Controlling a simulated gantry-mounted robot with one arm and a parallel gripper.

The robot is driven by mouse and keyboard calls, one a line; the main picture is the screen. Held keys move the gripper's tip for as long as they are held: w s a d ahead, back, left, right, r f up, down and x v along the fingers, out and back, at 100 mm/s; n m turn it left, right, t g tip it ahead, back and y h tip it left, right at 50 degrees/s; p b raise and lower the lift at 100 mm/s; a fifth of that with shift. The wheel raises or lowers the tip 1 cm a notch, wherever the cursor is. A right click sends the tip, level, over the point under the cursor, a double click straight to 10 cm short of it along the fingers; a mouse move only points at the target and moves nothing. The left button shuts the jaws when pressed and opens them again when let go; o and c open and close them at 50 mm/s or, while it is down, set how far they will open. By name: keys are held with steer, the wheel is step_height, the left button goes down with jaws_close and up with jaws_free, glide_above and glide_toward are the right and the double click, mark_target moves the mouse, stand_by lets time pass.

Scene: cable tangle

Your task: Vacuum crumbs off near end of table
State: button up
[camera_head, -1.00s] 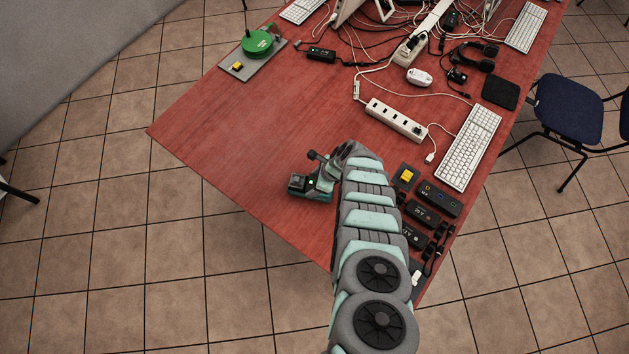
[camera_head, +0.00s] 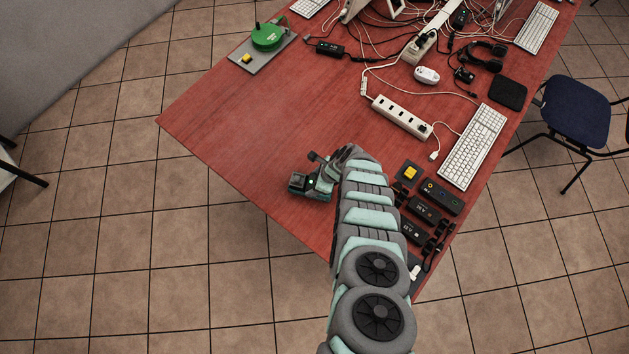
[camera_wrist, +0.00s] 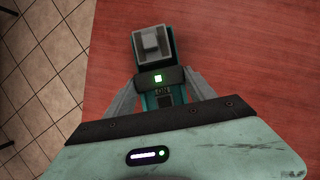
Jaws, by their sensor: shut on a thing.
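My gripper (camera_wrist: 160,98) is shut on a small handheld vacuum (camera_wrist: 154,45), dark and teal with a pale square nozzle end. In the head view the vacuum (camera_head: 310,185) is at the near left edge of the red table (camera_head: 270,130), at the end of my arm. I cannot tell whether its nozzle touches the tabletop. I can make out no crumbs in either view.
A green round device on a grey plate (camera_head: 245,62) sits at the far left corner. A white power strip (camera_head: 402,117), a keyboard (camera_head: 472,147), black boxes (camera_head: 440,195) and tangled cables (camera_head: 400,20) fill the right and back. The table's left middle is clear.

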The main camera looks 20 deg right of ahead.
steer(key=shift+a+r, duration=0.1)
steer(key=shift+s+a+r+p, duration=0.1)
steer(key=shift+s+a+p, duration=0.5)
steer(key=shift+a+p, duration=0.4)
steer(key=shift+s, duration=0.1)
step_height(320, 180, up, 3)
steer(key=p, duration=0.3)
steer(key=shift+f, duration=0.2)
step_height(320, 180, up, 2)
steer(key=shift+r+p, duration=0.1)
steer(key=shift+p, duration=0.3)
steer(key=shift+r, duration=1)
